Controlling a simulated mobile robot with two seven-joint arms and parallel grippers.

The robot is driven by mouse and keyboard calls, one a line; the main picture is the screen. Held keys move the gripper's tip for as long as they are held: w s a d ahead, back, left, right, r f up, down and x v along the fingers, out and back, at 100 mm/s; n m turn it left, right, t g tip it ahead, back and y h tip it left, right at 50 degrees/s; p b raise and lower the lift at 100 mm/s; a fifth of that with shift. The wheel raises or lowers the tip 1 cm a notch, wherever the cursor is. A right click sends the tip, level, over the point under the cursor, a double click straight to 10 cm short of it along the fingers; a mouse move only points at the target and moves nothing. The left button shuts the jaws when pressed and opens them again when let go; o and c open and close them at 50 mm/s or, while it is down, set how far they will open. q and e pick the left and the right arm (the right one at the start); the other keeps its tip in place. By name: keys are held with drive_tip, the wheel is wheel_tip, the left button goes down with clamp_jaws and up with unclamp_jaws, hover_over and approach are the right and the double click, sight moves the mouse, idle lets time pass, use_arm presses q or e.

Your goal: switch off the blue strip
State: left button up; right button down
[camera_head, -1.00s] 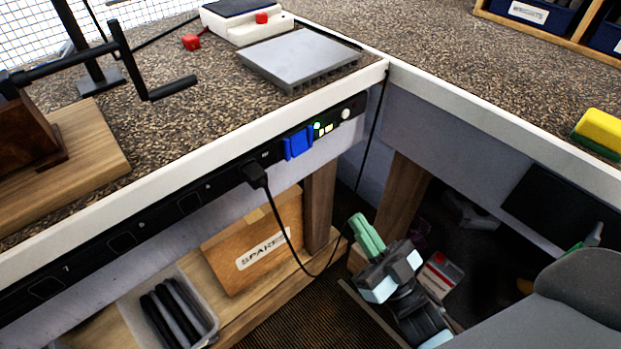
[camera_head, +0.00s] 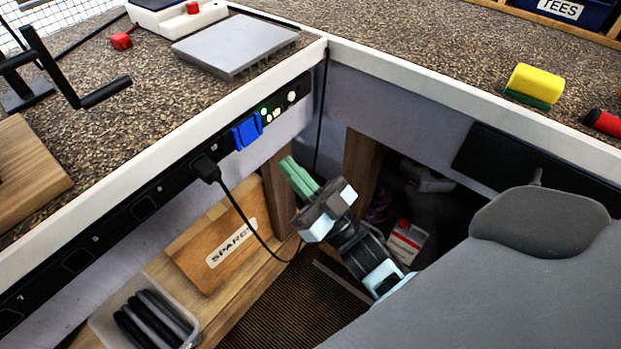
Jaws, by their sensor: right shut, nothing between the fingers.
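A long black power strip (camera_head: 110,227) runs along the front face of the left bench, just below its white edge. Near its right end it bears a blue block (camera_head: 247,132). Beside the block are a lit green light (camera_head: 264,111), small pale switches (camera_head: 272,116) and a round white knob (camera_head: 292,97). A black plug (camera_head: 205,168) with a hanging cord sits in the strip, left of the block. My right gripper (camera_head: 290,166), with green fingers, is shut and empty. In the picture it is below and right of the blue block, apart from the strip. My left gripper is out of view.
A wooden box marked SPARES (camera_head: 205,262) and a clear bin (camera_head: 185,318) of black grips stand on the low shelf. The plug's cord hangs left of my gripper. A wooden leg (camera_head: 360,165) stands behind it.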

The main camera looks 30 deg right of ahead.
sight(250, 135)
drive_tip(key=w, duration=0.1)
drive_tip(key=w+a, duration=0.1)
drive_tip(key=w, duration=0.1)
drive_tip(key=w+r, duration=0.1)
drive_tip(key=w, duration=0.1)
drive_tip(key=shift+w+a, duration=0.15)
drive_tip(key=shift+a, duration=0.25)
drive_tip(key=shift+w+a, duration=0.15)
drive_tip(key=shift+w, duration=0.1)
